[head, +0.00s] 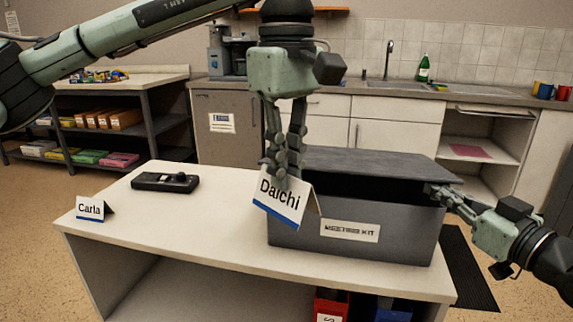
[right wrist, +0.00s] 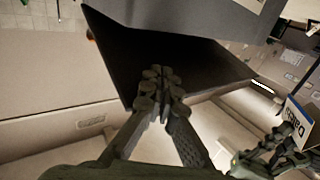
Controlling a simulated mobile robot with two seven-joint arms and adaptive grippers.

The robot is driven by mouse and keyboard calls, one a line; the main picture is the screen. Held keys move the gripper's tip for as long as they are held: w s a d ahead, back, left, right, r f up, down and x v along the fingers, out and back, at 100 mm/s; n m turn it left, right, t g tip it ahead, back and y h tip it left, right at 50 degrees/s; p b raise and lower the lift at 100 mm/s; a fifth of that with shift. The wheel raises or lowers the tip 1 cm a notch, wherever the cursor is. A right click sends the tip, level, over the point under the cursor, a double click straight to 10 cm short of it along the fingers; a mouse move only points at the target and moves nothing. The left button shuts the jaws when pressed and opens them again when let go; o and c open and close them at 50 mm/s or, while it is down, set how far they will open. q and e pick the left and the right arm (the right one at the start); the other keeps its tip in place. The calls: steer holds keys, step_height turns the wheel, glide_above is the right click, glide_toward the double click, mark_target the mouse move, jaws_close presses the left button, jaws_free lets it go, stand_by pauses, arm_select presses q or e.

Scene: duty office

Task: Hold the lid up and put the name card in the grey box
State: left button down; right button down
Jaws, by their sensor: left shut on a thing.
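The grey box (head: 300,232) with a "MEETING KIT" label stands on the right of the white table. Its dark grey lid (head: 360,162) is partly raised, with a dark gap along the front and right. My left gripper (head: 284,172) is shut on the white "Daichi" name card (head: 280,201), a folded card with a blue stripe. It holds the card tilted, in front of the box's left part. The card also shows in the right wrist view (right wrist: 299,117). My right gripper (head: 431,189) has its fingertips together at the lid's right front corner; whether they touch it is unclear.
A "Carla" name card (head: 90,208) stands at the white table's (head: 190,225) left edge. A black device (head: 165,182) lies behind it. Red (head: 331,305) and blue (head: 393,309) items sit on the shelf below. A counter with a sink (head: 390,88) runs behind. The table's middle is clear.

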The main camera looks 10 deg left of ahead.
mark_target(441, 177)
steer(key=shift+w+r, duration=0.25)
steer(key=shift+r, duration=0.55)
steer(key=shift+w+r, duration=0.2)
steer(key=shift+r, duration=0.55)
steer(key=shift+w+r, duration=0.35)
steer(key=shift+r, duration=0.4)
steer(key=shift+w+r, duration=0.3)
steer(key=shift+r, duration=0.6)
steer(key=shift+w+r, duration=0.5)
steer(key=shift+r, duration=0.3)
steer(key=shift+w+r, duration=0.5)
steer(key=shift+r, duration=0.35)
